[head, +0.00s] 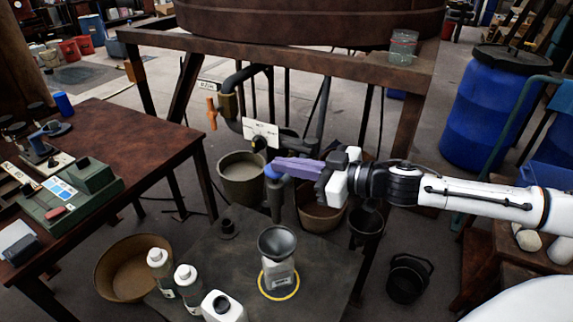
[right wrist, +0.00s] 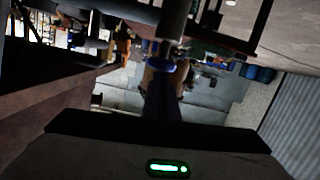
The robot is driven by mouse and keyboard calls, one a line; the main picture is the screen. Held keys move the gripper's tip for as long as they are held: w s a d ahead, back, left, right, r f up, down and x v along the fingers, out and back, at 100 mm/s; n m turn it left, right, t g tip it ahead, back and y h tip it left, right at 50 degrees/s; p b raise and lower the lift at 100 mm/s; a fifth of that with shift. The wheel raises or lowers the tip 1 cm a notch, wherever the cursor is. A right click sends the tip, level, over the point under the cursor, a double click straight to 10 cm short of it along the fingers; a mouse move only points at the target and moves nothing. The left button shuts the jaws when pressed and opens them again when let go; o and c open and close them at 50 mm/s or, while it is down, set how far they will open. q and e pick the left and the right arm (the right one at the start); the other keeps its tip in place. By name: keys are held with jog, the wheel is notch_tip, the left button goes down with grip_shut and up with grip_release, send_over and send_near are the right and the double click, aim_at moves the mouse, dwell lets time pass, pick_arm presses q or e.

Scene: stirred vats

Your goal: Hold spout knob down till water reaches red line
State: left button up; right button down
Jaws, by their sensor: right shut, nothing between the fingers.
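My right gripper (head: 280,165) is shut and empty, its purple fingers pointing left. The fingertips are at the blue spout knob (head: 271,174) in the head view; whether they press it I cannot tell. A blue part, likely the knob, shows beyond the fingers in the right wrist view (right wrist: 161,66). The grey spout (head: 277,203) hangs below, above a dark funnel (head: 279,240) in a clear bottle (head: 279,272). The bottle stands upright inside a yellow ring (head: 294,291). No water stream, water level or red line can be made out. My left gripper is out of view.
White bottles (head: 188,279) stand left of the funnel bottle on the dark stand. A bucket (head: 241,178) and a brown basin (head: 320,214) are behind the spout. An orange-handled valve (head: 212,113) is on the pipe. A brown table (head: 130,135) is at left, a blue drum (head: 485,110) at right.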

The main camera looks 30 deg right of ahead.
aim_at(280, 176)
notch_tip(280, 176, down, 3)
jog(key=shift+s, duration=0.15)
jog(key=shift+d+f, duration=0.1)
dwell(3.1)
dwell(1.6)
notch_tip(280, 176, up, 6)
jog(key=r+p, duration=0.1)
jog(key=p, duration=0.5)
jog(key=f+v, duration=0.1)
jog(key=v, duration=0.8)
jog(key=shift+s, duration=0.45)
jog(key=shift+f, duration=0.1)
